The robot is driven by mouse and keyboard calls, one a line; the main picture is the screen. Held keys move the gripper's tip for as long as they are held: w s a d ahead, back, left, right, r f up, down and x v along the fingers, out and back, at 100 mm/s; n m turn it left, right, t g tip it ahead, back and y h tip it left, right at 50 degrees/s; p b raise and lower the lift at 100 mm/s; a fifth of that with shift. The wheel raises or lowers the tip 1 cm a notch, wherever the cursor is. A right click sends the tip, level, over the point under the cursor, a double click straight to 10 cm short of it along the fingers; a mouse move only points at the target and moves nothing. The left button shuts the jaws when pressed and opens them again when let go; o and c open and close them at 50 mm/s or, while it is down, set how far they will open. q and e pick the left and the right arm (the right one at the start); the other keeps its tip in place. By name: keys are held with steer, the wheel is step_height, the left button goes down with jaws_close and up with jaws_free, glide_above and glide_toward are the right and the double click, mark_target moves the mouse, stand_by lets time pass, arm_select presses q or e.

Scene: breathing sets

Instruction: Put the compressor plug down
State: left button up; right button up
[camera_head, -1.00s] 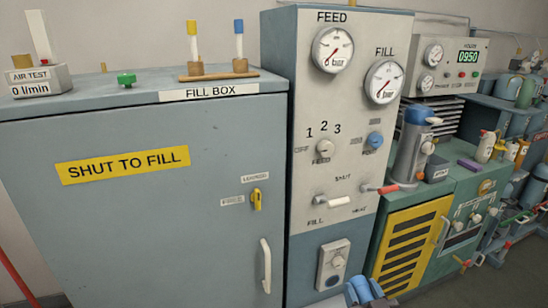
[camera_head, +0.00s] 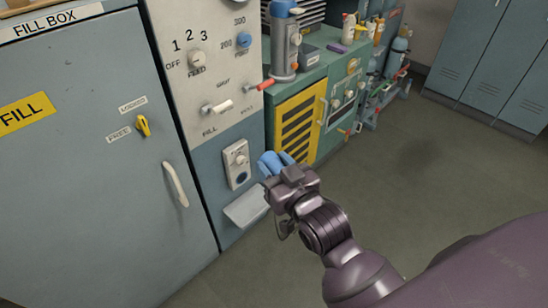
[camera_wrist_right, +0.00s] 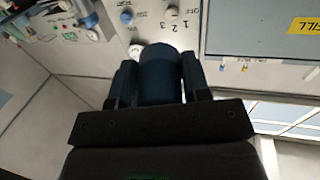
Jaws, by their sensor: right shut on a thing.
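The compressor plug shows in the right wrist view as a dark blue cylinder (camera_wrist_right: 160,75) between the two fingers. In the head view its blue body (camera_head: 270,163) shows at the tip of my right arm. My right gripper (camera_head: 283,170) is shut on it; it also shows in the right wrist view (camera_wrist_right: 158,88). The gripper is in front of the fill panel's lower part, to the right of a white plate with a round blue-centred socket (camera_head: 238,163). A pale little shelf (camera_head: 247,205) sticks out below that plate. My left gripper is out of view.
The grey fill box (camera_head: 90,170) with its white door handle (camera_head: 176,184) stands at left. A green cabinet with a yellow slatted front (camera_head: 297,124) stands behind the gripper. Grey lockers (camera_head: 487,65) line the back right. The floor (camera_head: 430,165) at right is clear.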

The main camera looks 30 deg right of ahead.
steer(key=s+a+r+n+g+y, duration=0.2)
steer(key=a+r+n+g+y, duration=0.2)
steer(key=a+r+n+y, duration=0.5)
steer(key=w+a+f+n+g+y, duration=0.2)
steer(key=w+a+f+g+y, duration=0.3)
steer(key=a+g, duration=0.1)
steer(key=shift+a+n, duration=0.3)
steer(key=shift+a, duration=0.55)
steer(key=shift+s+r+g+y, duration=0.1)
steer(key=shift+g+y, duration=0.2)
steer(key=shift+s+d+n+g+y, duration=0.15)
steer(key=shift+d+n+g+y, duration=0.3)
steer(key=shift+n+g, duration=0.45)
steer(key=shift+s+d+n+g+y, duration=0.2)
steer(key=shift+d+n+g, duration=0.45)
steer(key=shift+g, duration=0.45)
steer(key=shift+s+d+n+g+y, duration=0.15)
steer(key=shift+d+n+g, duration=0.45)
steer(key=shift+g, duration=0.5)
